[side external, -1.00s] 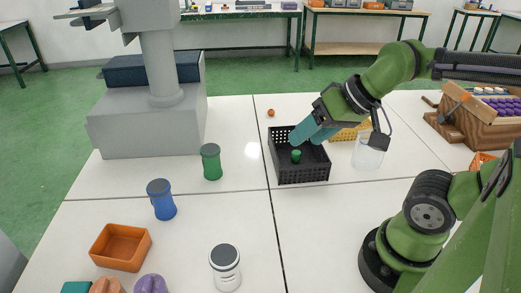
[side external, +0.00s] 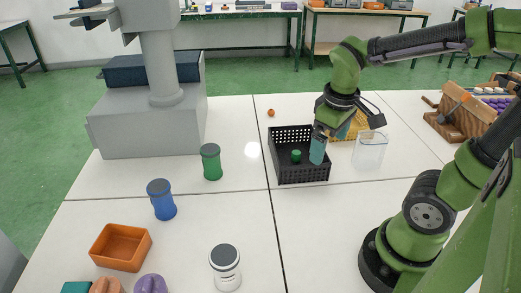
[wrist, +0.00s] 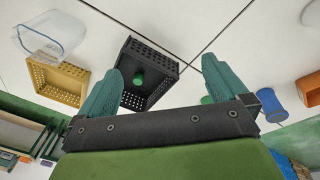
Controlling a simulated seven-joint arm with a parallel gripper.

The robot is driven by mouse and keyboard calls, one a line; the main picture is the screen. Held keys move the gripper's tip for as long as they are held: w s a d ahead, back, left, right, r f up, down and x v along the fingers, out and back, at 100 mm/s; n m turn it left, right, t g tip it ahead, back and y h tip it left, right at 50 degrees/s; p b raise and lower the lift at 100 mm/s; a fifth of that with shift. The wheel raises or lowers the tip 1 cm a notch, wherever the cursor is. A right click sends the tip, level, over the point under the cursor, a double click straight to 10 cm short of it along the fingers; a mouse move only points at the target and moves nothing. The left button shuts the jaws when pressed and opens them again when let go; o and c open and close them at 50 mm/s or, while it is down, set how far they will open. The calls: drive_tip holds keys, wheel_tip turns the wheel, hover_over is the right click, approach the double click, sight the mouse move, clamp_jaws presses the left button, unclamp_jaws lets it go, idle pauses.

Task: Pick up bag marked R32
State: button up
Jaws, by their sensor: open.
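I cannot make out a bag marked R32 in either view. Small rounded objects at the bottom left of the side view, one brown (side external: 107,286) and one purple (side external: 150,285), are cut off by the frame, and no marking is readable. My gripper (side external: 322,153) points down at the right side of the black perforated crate (side external: 301,177).
A clear container (side external: 369,150) and a yellow basket (side external: 343,134) stand right of the crate. A green jar (side external: 211,162), a blue jar (side external: 161,200), a white jar (side external: 225,267) and an orange tray (side external: 121,248) stand left. The front middle of the table is clear.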

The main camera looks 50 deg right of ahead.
drive_tip(key=s+d+f+n+g+h, duration=0.1)
drive_tip(key=d+f+n+g+h, duration=0.2)
drive_tip(key=d, duration=0.4)
drive_tip(key=s+d+f+n+g+h, duration=0.1)
drive_tip(key=d+n+g+h, duration=0.1)
drive_tip(key=d+g, duration=0.4)
drive_tip(key=n+g+h, duration=0.5)
drive_tip(key=h, duration=0.1)
hover_over(359, 136)
drive_tip(key=x, duration=0.2)
wheel_tip(359, 136, down, 6)
drive_tip(key=shift+w+a+f, duration=0.1)
drive_tip(key=shift+a, duration=0.05)
drive_tip(key=shift+s+d+m, duration=0.3)
drive_tip(key=shift+s+d, duration=0.75)
drive_tip(key=c, duration=1)
drive_tip(key=shift+c, duration=0.2)
